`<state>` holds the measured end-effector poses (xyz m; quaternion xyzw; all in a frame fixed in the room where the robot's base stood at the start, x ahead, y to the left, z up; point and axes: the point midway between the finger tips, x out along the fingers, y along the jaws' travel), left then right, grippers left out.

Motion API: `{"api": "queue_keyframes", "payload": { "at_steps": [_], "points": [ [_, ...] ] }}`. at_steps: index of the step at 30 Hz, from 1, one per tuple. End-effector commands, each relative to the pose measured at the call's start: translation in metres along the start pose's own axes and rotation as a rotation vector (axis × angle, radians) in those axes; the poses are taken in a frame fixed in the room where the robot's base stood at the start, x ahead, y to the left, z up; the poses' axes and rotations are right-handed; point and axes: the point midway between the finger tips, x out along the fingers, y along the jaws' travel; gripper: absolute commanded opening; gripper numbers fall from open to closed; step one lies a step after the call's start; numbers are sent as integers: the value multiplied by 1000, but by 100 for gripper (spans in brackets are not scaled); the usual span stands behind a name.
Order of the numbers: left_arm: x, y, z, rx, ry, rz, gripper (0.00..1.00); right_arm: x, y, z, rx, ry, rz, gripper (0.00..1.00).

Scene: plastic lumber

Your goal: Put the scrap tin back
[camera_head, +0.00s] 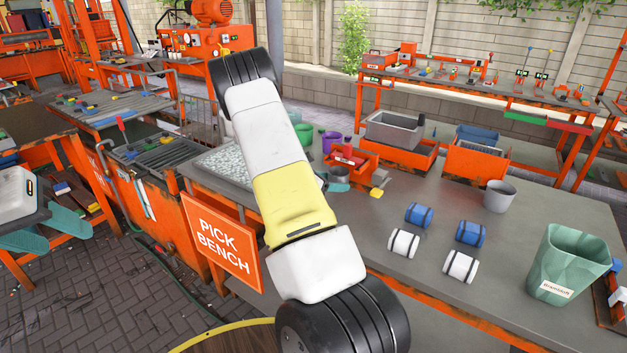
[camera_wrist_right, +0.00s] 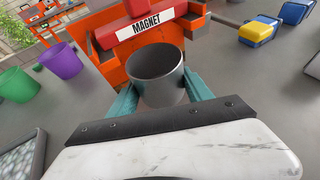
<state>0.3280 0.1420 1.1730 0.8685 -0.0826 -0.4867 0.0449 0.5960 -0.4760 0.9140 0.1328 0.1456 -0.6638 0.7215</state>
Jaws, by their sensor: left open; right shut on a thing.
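A dark grey metal tin (camera_wrist_right: 157,75) stands open end up between the teal fingers of my right gripper (camera_wrist_right: 160,100) in the right wrist view. The fingers are shut on its sides. In the head view the tin (camera_head: 339,174) shows small beside my right arm, which hides much of that gripper. I cannot tell whether the tin touches the bench. Just beyond it is the orange magnet holder (camera_wrist_right: 115,70) with its MAGNET label. My left gripper (camera_head: 45,232) is open and empty at the far left, away from the bench.
Blue rolls (camera_head: 418,215) and white rolls (camera_head: 403,243) lie on the bench (camera_head: 400,205). A lighter grey cup (camera_head: 499,196) and a green bin (camera_head: 567,265) stand to the right. A purple cup (camera_wrist_right: 61,60) and a green cup (camera_wrist_right: 16,85) stand left of the tin.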

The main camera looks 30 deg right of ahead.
Motion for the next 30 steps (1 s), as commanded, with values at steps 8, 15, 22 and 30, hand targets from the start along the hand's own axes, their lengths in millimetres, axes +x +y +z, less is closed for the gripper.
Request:
{"api": "queue_keyframes", "payload": {
  "at_steps": [8,15,22,30],
  "points": [
    [0,0,0,0,0,0,47,20,0,9,1,0,0,15],
    [0,0,0,0,0,0,47,37,0,-21,-3,0,1,15],
    [0,0,0,0,0,0,47,37,1,-23,0,0,2,15],
    [0,0,0,0,0,0,47,38,1,-26,-1,1,2,80]
  ]
}}
